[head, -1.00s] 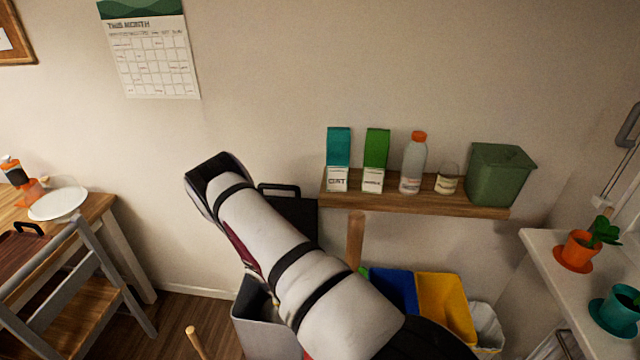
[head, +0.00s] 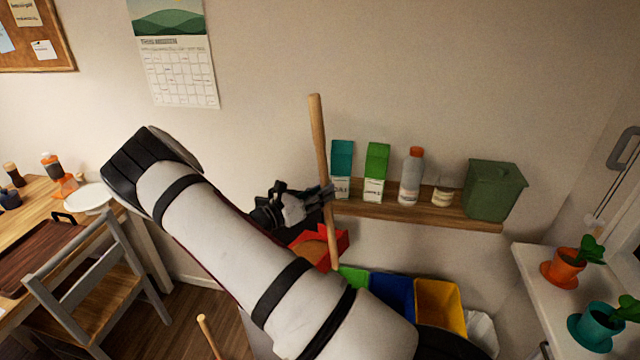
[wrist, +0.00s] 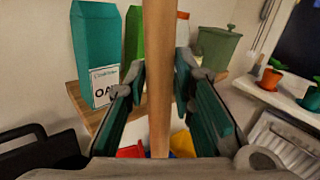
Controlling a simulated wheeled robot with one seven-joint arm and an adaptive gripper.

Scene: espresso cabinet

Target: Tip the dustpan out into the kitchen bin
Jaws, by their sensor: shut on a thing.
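My gripper (head: 324,197) is shut on the wooden handle of the dustpan, in front of the wall shelf's left end. The handle (head: 318,135) stands nearly upright, leaning slightly. In the wrist view it (wrist: 160,110) runs between the two green-padded fingers. The red pan (head: 339,243) shows low by the handle, partly behind my arm, with a tan-brown patch inside; I cannot tell whether that is dirt. Red also shows at the bottom of the wrist view. The grey bin seen earlier is almost wholly hidden by my arm. A black handled panel (wrist: 40,150) is at lower left in the wrist view.
Green (head: 354,279), blue (head: 393,293) and yellow (head: 440,305) bins stand below the shelf (head: 420,212), which holds cartons, a bottle, a jar and a green canister (head: 493,190). A wooden stick (head: 208,335) rises at the bottom. Chair and table are left, a plant ledge right.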

